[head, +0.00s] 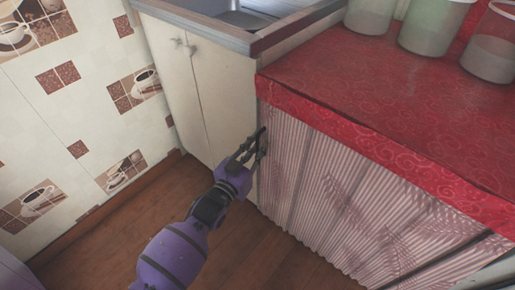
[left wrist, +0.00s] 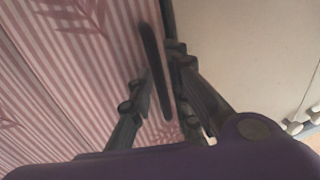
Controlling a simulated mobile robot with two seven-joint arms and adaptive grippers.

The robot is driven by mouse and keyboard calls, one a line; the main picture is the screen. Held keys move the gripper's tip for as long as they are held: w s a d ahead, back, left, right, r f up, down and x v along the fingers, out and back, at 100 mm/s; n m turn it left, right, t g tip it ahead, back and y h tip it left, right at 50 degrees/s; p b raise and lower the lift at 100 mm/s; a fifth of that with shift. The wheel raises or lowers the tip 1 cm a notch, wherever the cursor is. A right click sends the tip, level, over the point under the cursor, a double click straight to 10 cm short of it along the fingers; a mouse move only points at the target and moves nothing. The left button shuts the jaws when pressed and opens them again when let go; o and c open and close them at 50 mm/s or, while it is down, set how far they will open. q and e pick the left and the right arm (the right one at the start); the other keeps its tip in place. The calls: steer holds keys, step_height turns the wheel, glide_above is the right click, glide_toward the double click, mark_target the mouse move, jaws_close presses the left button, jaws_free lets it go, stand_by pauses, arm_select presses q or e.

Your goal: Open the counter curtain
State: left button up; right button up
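The counter curtain (head: 317,176) is pink and white striped, with a leaf pattern. It hangs in folds below the red counter and covers the space beneath. My left gripper (head: 262,142) is at the curtain's left edge, near its upper part. In the left wrist view, the curtain (left wrist: 60,90) fills the left side. My right gripper is in neither view.
The red oilcloth counter (head: 370,90) carries several jars (head: 432,25) at the back right. A cream cabinet (head: 205,85) with a sink adjoins the curtain's left side. The wooden floor (head: 255,250) in front is clear. A tiled wall (head: 75,110) stands at left.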

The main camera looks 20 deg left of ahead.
arm_select(q)
steer(key=shift+c, duration=0.4)
jaws_close()
steer(key=shift+d, duration=0.1)
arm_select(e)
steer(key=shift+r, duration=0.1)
